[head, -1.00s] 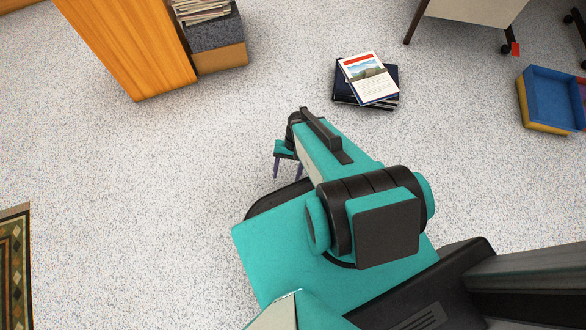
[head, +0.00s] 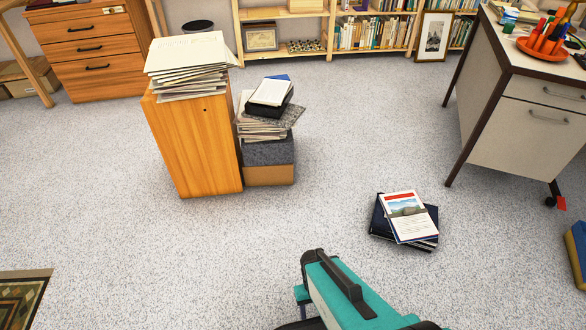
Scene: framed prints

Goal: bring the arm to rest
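My arm (head: 340,295) shows at the bottom of the head view, teal and black, reaching up from the lower edge over the carpet. My gripper (head: 302,298) is small and half hidden at the arm's left side. One dark finger shows below its teal body, pointing down. The other finger is hidden, so its opening cannot be judged. I see nothing held in it.
Books (head: 408,218) lie on the carpet right of my arm. A wooden cabinet (head: 195,145) and a grey box (head: 268,165) bear paper stacks. A desk (head: 520,120) stands right. A framed print (head: 433,36) stands at the back.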

